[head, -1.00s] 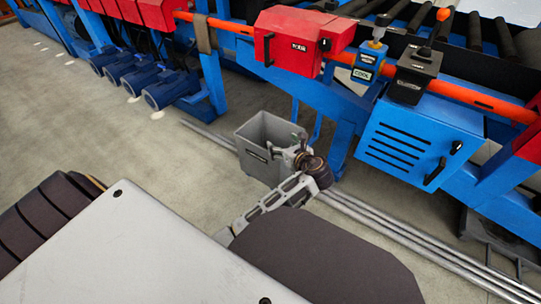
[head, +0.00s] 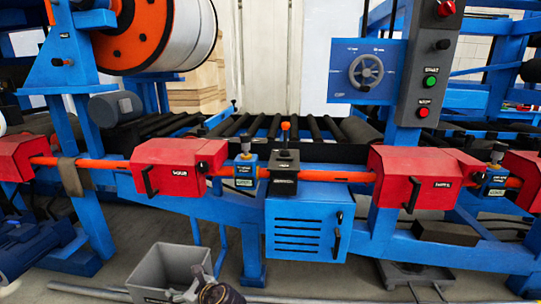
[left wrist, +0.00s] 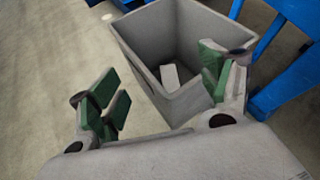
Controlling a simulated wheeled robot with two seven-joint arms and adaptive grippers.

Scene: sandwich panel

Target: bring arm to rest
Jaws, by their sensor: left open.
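My left gripper (head: 205,282) shows at the bottom edge of the head view, in front of a grey bin (head: 165,265). In the left wrist view my left gripper (left wrist: 160,95) is open, its two green-padded fingers wide apart with nothing between them. The bin (left wrist: 180,35) stands just beyond the fingers, the right finger overlapping its near side in the picture. A small pale block (left wrist: 169,76) lies inside the bin. My right arm and gripper are in neither view.
A blue machine frame with an orange rail (head: 325,175), red boxes (head: 178,165) and a blue vented cabinet (head: 305,225) runs across the head view behind the bin. A control panel with a handwheel (head: 366,71) is upper right. Metal rods (head: 90,289) lie on the floor.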

